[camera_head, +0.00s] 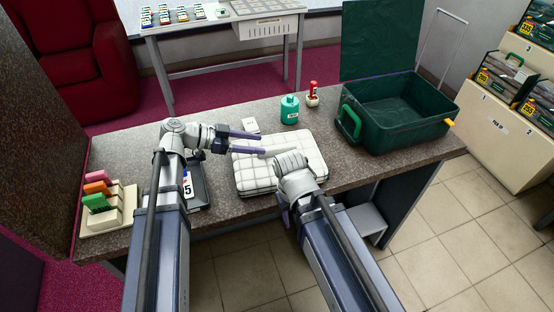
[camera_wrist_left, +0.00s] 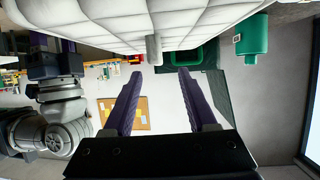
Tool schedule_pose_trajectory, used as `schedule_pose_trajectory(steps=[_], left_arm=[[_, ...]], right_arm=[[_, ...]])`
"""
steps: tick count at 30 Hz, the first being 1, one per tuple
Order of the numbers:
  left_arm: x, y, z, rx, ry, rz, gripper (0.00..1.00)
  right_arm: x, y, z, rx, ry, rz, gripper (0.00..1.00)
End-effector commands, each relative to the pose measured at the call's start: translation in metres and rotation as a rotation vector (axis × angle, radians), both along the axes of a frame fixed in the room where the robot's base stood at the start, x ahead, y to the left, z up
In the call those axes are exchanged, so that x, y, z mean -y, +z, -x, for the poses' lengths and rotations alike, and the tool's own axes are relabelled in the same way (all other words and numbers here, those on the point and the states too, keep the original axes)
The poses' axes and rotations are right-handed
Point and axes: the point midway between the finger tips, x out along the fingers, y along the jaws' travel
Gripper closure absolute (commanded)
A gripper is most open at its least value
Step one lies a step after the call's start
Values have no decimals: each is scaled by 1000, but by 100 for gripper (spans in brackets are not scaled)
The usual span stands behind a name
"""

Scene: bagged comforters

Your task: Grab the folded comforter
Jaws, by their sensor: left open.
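The folded comforter (camera_head: 262,172) is a white, quilted-looking block lying flat on the brown counter near its front edge. It fills the top of the left wrist view (camera_wrist_left: 120,18), where the picture is upside down. A pale tab (camera_head: 284,150) sticks out at the comforter; it also shows between the fingertip directions in the left wrist view (camera_wrist_left: 153,49). My left gripper (camera_head: 260,144) is open, with purple fingers at the comforter's back left, empty between them. My right gripper (camera_head: 284,214) is mostly hidden below its wrist, at the comforter's front right.
An open green suitcase (camera_head: 399,127) stands at the counter's right. A rack with colored blocks (camera_head: 108,213) is at the left end. Clear counter (camera_head: 350,172) lies right of the comforter.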

Motion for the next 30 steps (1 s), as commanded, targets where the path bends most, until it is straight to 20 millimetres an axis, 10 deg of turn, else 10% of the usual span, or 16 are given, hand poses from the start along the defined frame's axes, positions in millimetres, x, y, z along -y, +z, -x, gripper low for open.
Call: schedule_pose_trajectory(steps=[30], left_arm=[[67,-28,-10,-1,-1,0,44]], right_arm=[[0,-28,0,0,0,0,50]])
